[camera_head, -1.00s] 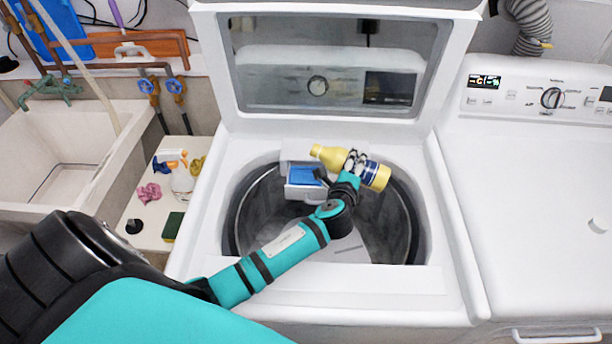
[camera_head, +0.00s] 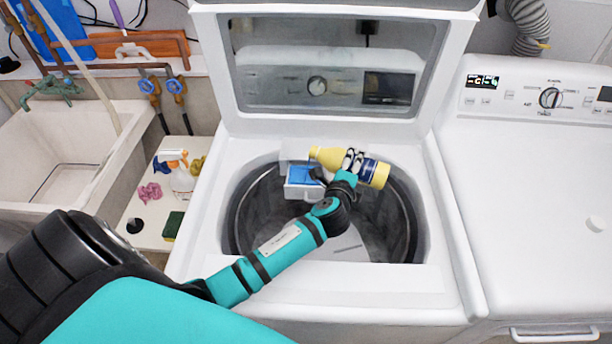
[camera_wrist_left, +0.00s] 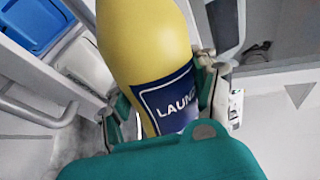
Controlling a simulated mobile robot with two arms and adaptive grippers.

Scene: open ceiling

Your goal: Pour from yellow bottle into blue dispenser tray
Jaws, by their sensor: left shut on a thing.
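The yellow bottle (camera_head: 374,172) with a dark blue label lies tipped nearly on its side above the open washer drum. Its neck points left, over the back right part of the dispenser drawer. My left gripper (camera_head: 351,163) is shut around the middle of the bottle. In the left wrist view the bottle (camera_wrist_left: 148,40) fills the centre, between both fingers of the gripper (camera_wrist_left: 165,95). The blue dispenser tray (camera_head: 302,175) sits in a pulled-out white drawer at the back of the drum opening. It also shows in the left wrist view (camera_wrist_left: 32,22). No liquid stream is visible. My right gripper is out of view.
The raised washer lid (camera_head: 335,65) stands behind the drum. A white dryer (camera_head: 530,200) is on the right. A ledge at the left holds a spray bottle (camera_head: 182,180), a pink cloth (camera_head: 149,193) and a sponge (camera_head: 173,225), beside a sink (camera_head: 60,160).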

